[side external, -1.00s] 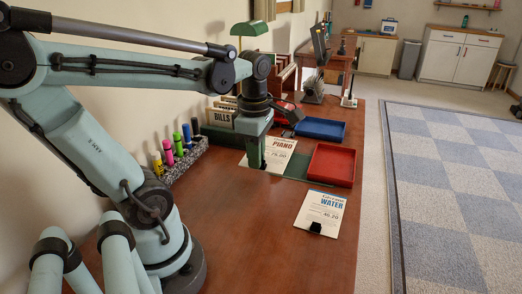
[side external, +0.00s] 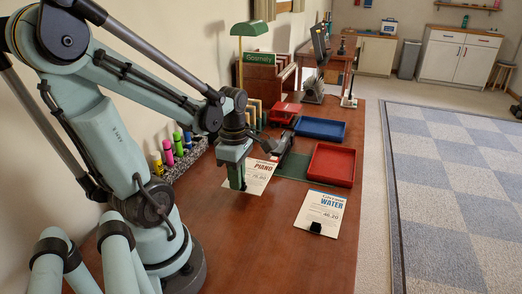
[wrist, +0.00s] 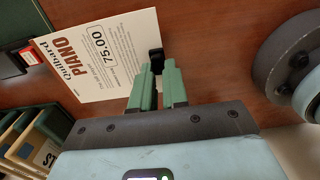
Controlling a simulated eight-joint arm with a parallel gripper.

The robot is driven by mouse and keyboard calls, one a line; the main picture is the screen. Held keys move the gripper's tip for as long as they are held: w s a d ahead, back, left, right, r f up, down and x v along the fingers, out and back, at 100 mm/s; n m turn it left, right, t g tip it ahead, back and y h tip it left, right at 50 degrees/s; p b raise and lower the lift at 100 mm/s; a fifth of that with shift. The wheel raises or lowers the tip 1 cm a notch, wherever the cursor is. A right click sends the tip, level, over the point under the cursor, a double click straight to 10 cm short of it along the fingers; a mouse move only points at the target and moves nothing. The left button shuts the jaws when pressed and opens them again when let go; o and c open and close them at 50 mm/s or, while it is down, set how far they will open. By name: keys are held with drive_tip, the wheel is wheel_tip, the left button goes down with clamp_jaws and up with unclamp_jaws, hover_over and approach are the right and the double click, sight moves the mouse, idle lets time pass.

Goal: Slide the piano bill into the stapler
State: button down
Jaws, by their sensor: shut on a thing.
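The piano bill (side external: 262,175) is a white sheet with a red PIANO heading, beyond my gripper on the desk. It also shows in the wrist view (wrist: 108,62), with a black clip (wrist: 155,56) at its near edge. My gripper (side external: 238,184) is shut on this clip end; its green fingertips (wrist: 154,76) meet at the clip.
A green mat (side external: 294,166) lies beside the bill, with a red tray (side external: 332,164) and a blue tray (side external: 320,128) to the right. The water bill (side external: 320,212) lies in front. A pen holder (side external: 188,158) and bill rack line the wall. The front desk is clear.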

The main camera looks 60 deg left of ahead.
sight(249, 171)
drive_tip(key=shift+w+a+f, duration=0.1)
drive_tip(key=shift+f, duration=0.6)
drive_tip(key=shift+w+a+f, duration=0.15)
drive_tip(key=shift+f, duration=0.6)
drive_tip(key=shift+w+a+f, duration=0.1)
drive_tip(key=shift+f, duration=0.6)
drive_tip(key=shift+w+a, duration=0.4)
idle(0.4)
drive_tip(key=shift+w+a, duration=0.2)
drive_tip(key=shift+a, duration=0.05)
drive_tip(key=shift+w+a+f, duration=0.15)
drive_tip(key=shift+w+a, duration=1.5)
drive_tip(key=shift+w, duration=0.05)
idle(1.3)
idle(0.5)
drive_tip(key=c, duration=0.6)
unclamp_jaws()
